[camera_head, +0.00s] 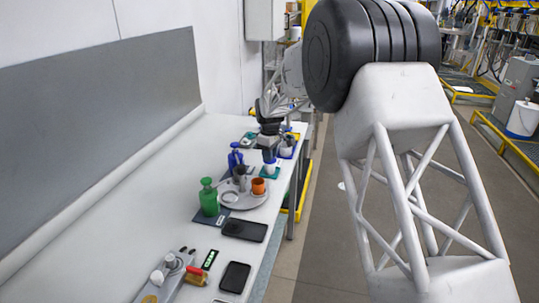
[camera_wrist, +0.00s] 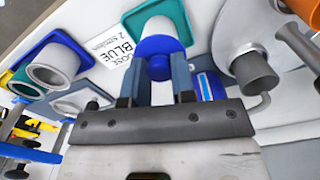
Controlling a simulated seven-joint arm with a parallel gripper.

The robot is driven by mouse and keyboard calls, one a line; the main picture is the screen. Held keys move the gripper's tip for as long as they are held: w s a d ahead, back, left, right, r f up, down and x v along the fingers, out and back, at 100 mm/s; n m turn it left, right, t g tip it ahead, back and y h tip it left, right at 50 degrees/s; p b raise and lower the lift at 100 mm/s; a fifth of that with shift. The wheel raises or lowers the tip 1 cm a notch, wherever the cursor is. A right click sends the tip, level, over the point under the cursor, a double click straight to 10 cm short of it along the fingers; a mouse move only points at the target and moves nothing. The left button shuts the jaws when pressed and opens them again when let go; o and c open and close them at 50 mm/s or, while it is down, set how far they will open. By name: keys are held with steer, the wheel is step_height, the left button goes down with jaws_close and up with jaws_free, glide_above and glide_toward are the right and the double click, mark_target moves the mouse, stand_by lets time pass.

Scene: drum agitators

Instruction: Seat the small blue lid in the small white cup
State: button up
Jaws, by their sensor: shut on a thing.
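The small blue lid (camera_wrist: 157,46) shows in the wrist view as a blue disc with a knob toward me. My gripper (camera_wrist: 155,88) is shut on its knob, one finger on each side. The small white cup (camera_wrist: 161,27) stands on a teal mat (camera_wrist: 178,10) directly beyond the lid. The lid is lined up over the cup's mouth and looks to touch it; I cannot tell whether it is fully seated. In the head view, my gripper (camera_head: 268,152) is above the white cup (camera_head: 270,168), and the lid is too small to make out.
A card reading "DOSE BLUE" (camera_wrist: 118,45) lies beside the cup. A larger open cup (camera_wrist: 55,66) sits on a blue-edged mat to the left. A grey cup (camera_wrist: 250,65) stands on a round tray to the right. The orange cup (camera_head: 258,186) and green bottle (camera_head: 209,199) stand nearer the head camera.

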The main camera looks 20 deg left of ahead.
steer(key=o, duration=1)
steer(key=o, duration=0.3)
steer(key=shift+r, duration=0.3)
stand_by(0.3)
steer(key=shift+r, duration=0.7)
steer(key=shift+r, duration=0.4)
steer(key=shift+r, duration=2.35)
